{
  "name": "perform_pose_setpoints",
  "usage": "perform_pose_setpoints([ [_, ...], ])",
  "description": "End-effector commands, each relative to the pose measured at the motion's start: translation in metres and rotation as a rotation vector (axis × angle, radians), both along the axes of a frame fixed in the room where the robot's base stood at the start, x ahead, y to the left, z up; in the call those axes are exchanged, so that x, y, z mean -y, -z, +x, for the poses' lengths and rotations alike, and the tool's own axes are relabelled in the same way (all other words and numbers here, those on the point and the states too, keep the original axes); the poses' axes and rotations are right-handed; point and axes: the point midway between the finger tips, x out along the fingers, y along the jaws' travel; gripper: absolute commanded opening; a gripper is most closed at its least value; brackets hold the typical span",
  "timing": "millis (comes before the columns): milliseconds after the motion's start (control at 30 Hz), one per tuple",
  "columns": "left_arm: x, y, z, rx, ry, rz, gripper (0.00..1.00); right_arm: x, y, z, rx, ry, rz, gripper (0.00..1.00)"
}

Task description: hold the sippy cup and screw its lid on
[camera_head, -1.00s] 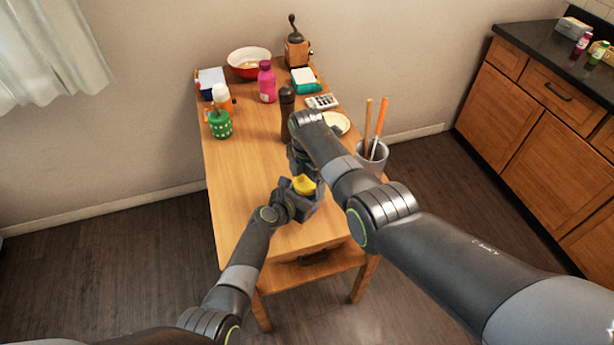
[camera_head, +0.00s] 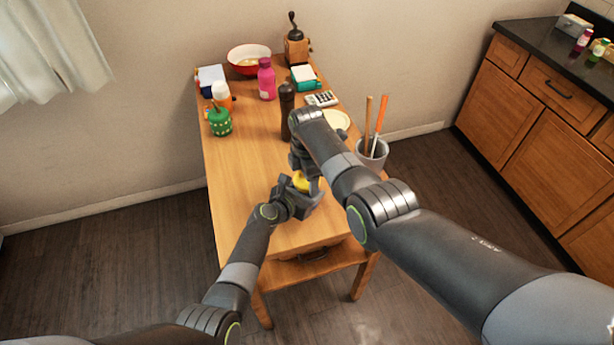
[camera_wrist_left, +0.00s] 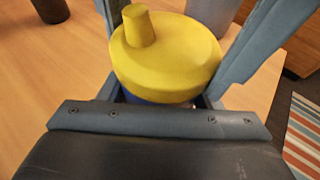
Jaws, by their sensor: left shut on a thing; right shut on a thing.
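The sippy cup is mostly hidden in my left gripper (camera_head: 300,201); a strip of its blue body (camera_wrist_left: 155,97) shows under the lid in the left wrist view. The yellow lid (camera_wrist_left: 172,58), with a short spout, sits on top of the cup, with the left gripper's fingers on either side. In the head view the lid (camera_head: 300,181) is a small yellow patch. My right gripper (camera_head: 308,179) reaches down from above and is shut on the lid, a finger at its right side. How far the threads engage is hidden.
A green cup (camera_head: 220,122), pink bottle (camera_head: 266,80) and red bowl (camera_head: 248,58) stand farther back. The table's left middle (camera_head: 238,175) is clear.

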Motion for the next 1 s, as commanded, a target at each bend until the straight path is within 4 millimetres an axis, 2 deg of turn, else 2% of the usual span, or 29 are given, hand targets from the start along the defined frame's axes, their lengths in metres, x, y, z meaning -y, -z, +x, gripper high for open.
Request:
perform_pose_setpoints([
  [233, 0.0, 0.0, 0.0, 0.0, 0.0, 0.0, 0.0, 0.0, 0.0, 0.0, 0.001, 0.002, 0.0, 0.36],
  [267, 0.0, 0.0, 0.0, 0.0, 0.0, 0.0, 0.0, 0.0, 0.0, 0.0, 0.001, 0.002, 0.0, 0.66],
  [400, 0.0, 0.0, 0.0, 0.0, 0.0, 0.0, 0.0, 0.0, 0.0, 0.0, 0.001, 0.001, 0.0, 0.85],
  [733, 0.0, 0.0, 0.0, 0.0, 0.0, 0.0, 0.0, -0.001, -0.004, 0.0, 0.002, 0.001, 0.001, 0.85],
  [1000, 0.0, 0.0, 0.0, 0.0, 0.0, 0.0, 0.0, -0.001, -0.038, 0.001, 0.004, 0.0, 0.002, 0.85],
])
